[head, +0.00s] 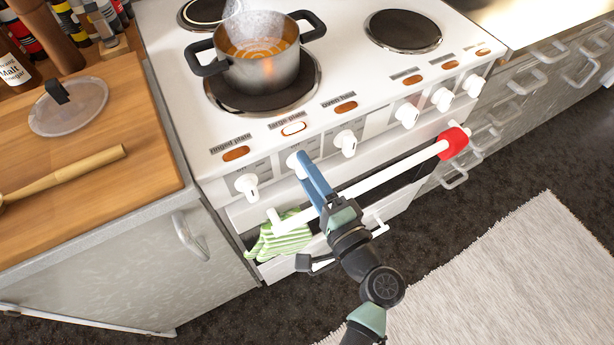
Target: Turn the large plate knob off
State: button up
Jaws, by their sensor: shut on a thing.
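The large plate knob (293,160) is a white knob on the cooker's front panel, below the label "large plate". Its indicator light (294,128) looks brighter than the orange-brown ones beside it. My gripper (303,158) has blue fingers that reach the knob from the front and are shut on it. The fingers hide part of the knob, so its pointer angle cannot be read. A steel pot (262,72) with steaming orange liquid stands on the large front-left plate (222,100).
The ringed plate knob (247,187) and another white knob (345,142) flank it closely. A white oven rail (385,174) with a red item (453,142) and a green striped towel (278,238) runs below my gripper. A wooden worktop (140,190) is at left.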

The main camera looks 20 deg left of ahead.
jog(key=shift+n, duration=0.3)
jog(key=o, duration=1.4)
jog(key=shift+c, duration=0.2)
jog(key=v, duration=1.3)
